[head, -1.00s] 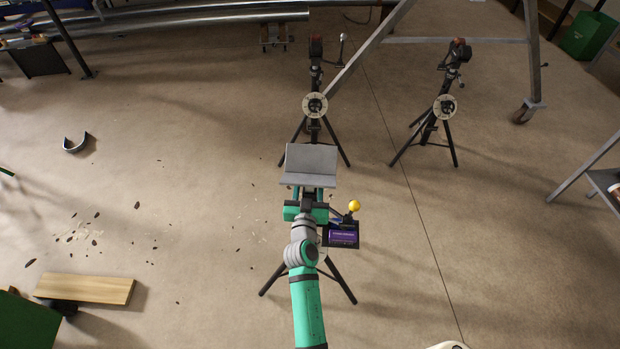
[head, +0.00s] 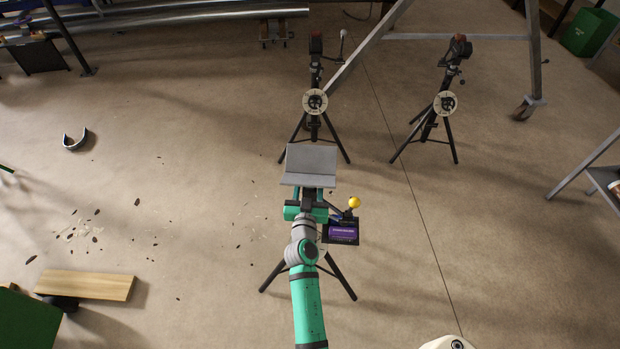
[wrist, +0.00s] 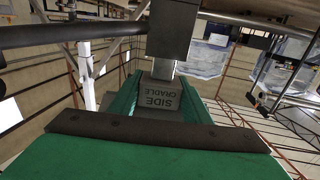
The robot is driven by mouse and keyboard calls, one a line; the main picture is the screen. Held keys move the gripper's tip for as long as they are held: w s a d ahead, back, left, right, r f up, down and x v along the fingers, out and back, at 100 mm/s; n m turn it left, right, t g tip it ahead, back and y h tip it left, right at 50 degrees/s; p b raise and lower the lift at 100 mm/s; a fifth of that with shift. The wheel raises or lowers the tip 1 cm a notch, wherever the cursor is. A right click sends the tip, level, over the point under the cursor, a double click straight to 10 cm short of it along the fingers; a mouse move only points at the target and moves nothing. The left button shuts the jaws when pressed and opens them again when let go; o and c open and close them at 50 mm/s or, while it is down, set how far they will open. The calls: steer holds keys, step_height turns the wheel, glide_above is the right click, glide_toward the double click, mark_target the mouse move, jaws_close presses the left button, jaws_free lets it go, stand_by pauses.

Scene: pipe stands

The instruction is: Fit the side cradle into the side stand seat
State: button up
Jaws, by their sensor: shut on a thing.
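The side cradle (head: 311,165) is a grey bent plate, held up above the nearest tripod stand. Its grey block, labelled "SIDE CRADLE" (wrist: 160,100), shows between the green fingers in the wrist view. My gripper (head: 311,198) is shut on this block. The side stand (head: 341,284) is the nearest tripod, with black legs and a yellow ball knob (head: 354,202) beside my gripper. My arm and gripper cover most of its top, so its seat is hidden in the head view. I cannot tell whether the cradle's stem touches the seat.
Two more tripod stands (head: 315,103) (head: 444,104) with round dials stand behind. A curved blue-grey piece (head: 75,140) lies on the floor at left. A wooden board (head: 85,285) lies at lower left. A grey metal frame (head: 460,40) stands at upper right. Floor to the left is mostly clear.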

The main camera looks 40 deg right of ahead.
steer(key=shift+f, duration=1.45)
steer(key=o, duration=1.6)
steer(key=shift+f, duration=0.15)
steer(key=shift+v, duration=2.6)
steer(key=v, duration=1)
steer(key=shift+s+a, duration=0.25)
steer(key=shift+s, duration=0.05)
